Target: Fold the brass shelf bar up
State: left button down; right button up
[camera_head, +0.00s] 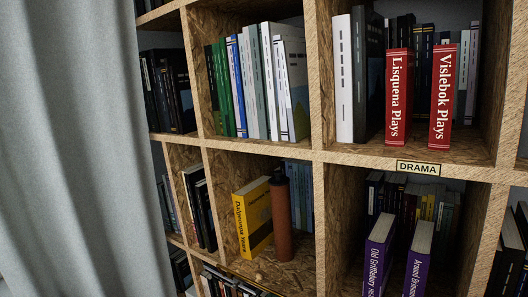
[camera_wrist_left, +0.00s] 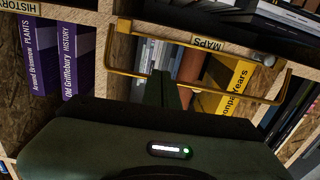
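The brass shelf bar (camera_wrist_left: 236,94) is a U-shaped yellow metal frame in the left wrist view. Its side arms run from the shelf board with the MAPS label (camera_wrist_left: 208,43) to a long crossbar. My left gripper (camera_wrist_left: 164,78) reaches to the middle of the crossbar. Its dark green fingers are close together and hide part of the bar; I cannot tell whether they touch it. In the head view only a thin yellow line (camera_head: 240,280), probably the bar, shows at the lower edge. My right gripper is in neither view.
Behind the bar stand a yellow book (camera_head: 253,218) and a brown tube with a dark top (camera_head: 282,220). A grey curtain (camera_head: 70,150) hangs at the left.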

pick_arm(q)
jog(key=shift+x, duration=0.8)
jog(key=p+v, duration=0.2)
jog(key=v, duration=0.5)
dwell(0.3)
